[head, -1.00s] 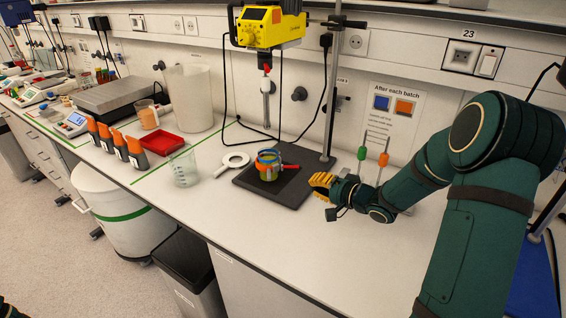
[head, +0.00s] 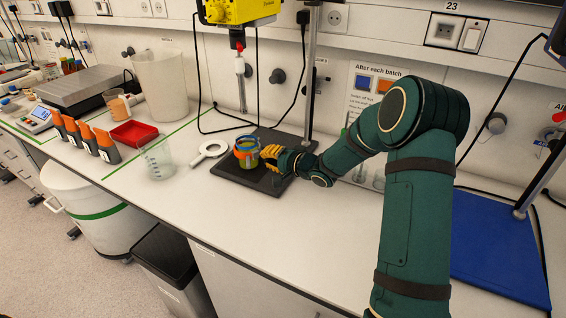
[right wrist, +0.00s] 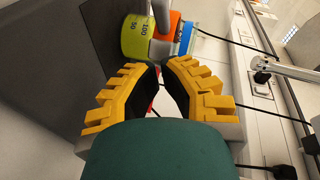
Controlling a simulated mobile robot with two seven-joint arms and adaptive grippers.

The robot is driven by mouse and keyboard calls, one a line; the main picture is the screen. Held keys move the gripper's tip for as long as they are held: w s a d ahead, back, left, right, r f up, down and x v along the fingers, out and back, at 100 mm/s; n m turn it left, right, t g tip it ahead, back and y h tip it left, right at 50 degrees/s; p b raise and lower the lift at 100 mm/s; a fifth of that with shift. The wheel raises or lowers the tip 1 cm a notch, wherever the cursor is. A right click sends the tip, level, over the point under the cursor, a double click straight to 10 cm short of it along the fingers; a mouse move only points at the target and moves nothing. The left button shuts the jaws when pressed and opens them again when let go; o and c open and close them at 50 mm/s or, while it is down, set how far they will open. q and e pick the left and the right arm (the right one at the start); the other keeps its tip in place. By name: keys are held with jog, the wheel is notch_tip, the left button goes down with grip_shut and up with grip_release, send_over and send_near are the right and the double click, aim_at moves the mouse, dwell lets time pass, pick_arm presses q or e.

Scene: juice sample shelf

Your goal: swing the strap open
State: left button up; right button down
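A small beaker (head: 247,157) with yellow-green contents stands on the dark stand plate (head: 232,174). An orange and blue strap (head: 243,149) goes around it. In the right wrist view, the beaker (right wrist: 135,40) with its scale marks and the strap's orange part (right wrist: 166,36) and blue part (right wrist: 186,40) lie just ahead of the fingertips. My right gripper (head: 267,154) is at the beaker's right side. Its yellow fingers (right wrist: 159,70) are partly open, with a narrow gap. Something red shows between them; a firm hold is not visible. My left gripper is not in view.
A stand rod (head: 312,75) and a yellow device (head: 240,11) are behind and above. The front bench is clear.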

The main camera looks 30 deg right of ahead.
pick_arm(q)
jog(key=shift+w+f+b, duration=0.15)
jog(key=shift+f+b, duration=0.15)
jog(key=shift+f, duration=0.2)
pick_arm(e)
jog(key=shift+w+a+f, duration=0.25)
jog(key=shift+a+f, duration=0.05)
jog(key=shift+a, duration=0.4)
jog(key=shift+w+a+f, duration=0.25)
jog(key=shift+a, duration=0.4)
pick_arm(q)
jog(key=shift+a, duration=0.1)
pick_arm(e)
jog(key=shift+a, duration=0.1)
jog(key=shift+a+h, duration=0.1)
jog(key=shift+h, duration=0.2)
jog(key=shift+a+m, duration=0.25)
jog(key=shift+m, duration=0.05)
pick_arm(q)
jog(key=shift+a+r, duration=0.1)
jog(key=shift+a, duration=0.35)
